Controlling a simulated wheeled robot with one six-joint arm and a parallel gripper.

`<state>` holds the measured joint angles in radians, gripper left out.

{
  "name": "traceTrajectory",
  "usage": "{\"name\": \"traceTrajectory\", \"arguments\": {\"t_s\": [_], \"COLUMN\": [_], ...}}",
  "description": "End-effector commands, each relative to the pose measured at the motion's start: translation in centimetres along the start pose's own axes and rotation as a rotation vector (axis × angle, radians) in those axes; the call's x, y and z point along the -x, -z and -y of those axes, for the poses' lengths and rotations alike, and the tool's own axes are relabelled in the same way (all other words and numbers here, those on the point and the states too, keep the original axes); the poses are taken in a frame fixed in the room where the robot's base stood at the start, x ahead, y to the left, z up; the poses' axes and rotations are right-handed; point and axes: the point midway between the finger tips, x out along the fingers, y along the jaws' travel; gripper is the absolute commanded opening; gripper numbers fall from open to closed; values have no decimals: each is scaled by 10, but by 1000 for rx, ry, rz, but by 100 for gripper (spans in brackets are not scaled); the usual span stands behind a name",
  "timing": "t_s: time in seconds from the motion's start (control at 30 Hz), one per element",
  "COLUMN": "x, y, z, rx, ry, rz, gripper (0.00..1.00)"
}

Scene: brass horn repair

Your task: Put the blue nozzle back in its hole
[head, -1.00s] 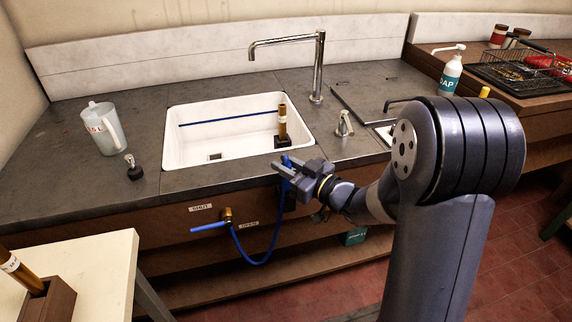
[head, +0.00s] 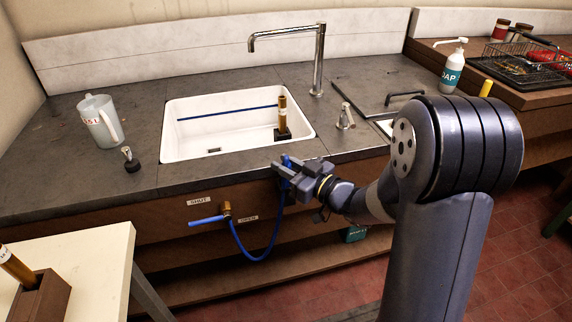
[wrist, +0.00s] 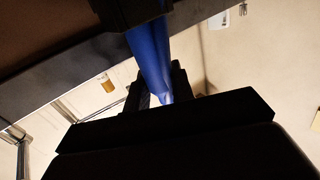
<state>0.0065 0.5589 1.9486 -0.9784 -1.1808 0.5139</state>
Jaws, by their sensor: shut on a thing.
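The blue nozzle (head: 286,160) is in my gripper (head: 282,170) at the front edge of the counter, right of the sink's near corner. In the wrist view the nozzle (wrist: 150,55) runs between the fingers (wrist: 158,92), which are shut on it. A blue hose (head: 262,258) loops from below the gripper to a brass valve with a blue lever (head: 207,221). A dark piece (wrist: 125,10) surrounds or overlaps the nozzle's far end in the wrist view. I cannot tell whether this is the hole, or whether the nozzle is in it.
A white sink (head: 185,143) holds a brass tube on a dark block (head: 282,115) and a blue rod (head: 225,113). A jug (head: 101,120) and a small black-based fitting (head: 130,159) stand left. A faucet (head: 318,60) rises behind. A pale table (head: 100,255) is at lower left.

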Motion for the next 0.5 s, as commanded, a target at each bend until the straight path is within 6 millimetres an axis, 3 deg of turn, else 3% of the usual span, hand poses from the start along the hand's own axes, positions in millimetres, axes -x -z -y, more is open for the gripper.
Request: {"name": "traceTrajectory", "arguments": {"t_s": [0.5], "x": [0], "y": [-14], "z": [0], "rx": [0], "ry": [0], "rz": [-1], "gripper": [0]}}
